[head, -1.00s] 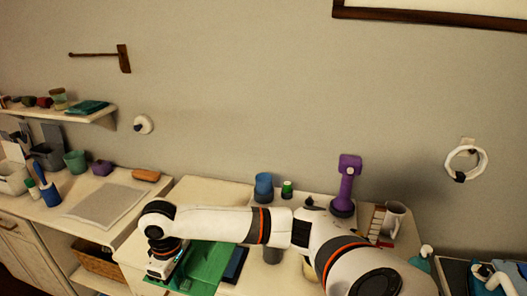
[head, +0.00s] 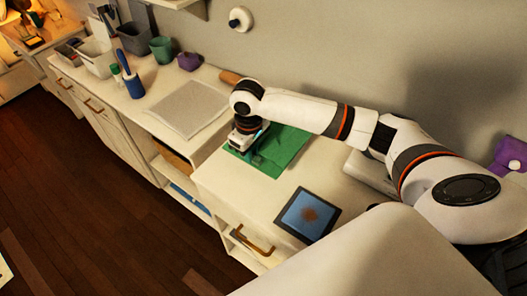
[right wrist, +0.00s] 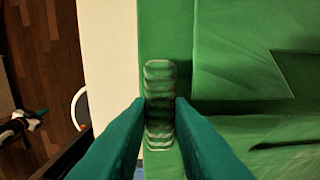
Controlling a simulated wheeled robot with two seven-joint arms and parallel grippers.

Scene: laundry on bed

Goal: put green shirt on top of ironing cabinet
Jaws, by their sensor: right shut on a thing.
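The green shirt (head: 286,147) lies folded and flat on a white cabinet top (head: 235,178), close to its left edge. My right gripper (head: 254,153) reaches down onto the shirt's left part. In the right wrist view, its two teal fingers (right wrist: 160,120) are closed on a narrow ridged strip at the edge of the green shirt (right wrist: 238,60). The rest of the shirt spreads to the right in that view. My left gripper is not in view. I cannot tell for sure which white unit is the ironing cabinet.
A dark tablet-like panel (head: 308,214) lies near the front edge. To the left, another white counter holds a grey pad (head: 187,107), a blue bottle (head: 133,84), a green cup (head: 161,49) and a purple item (head: 189,61). Wooden floor (head: 90,215) is clear in front.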

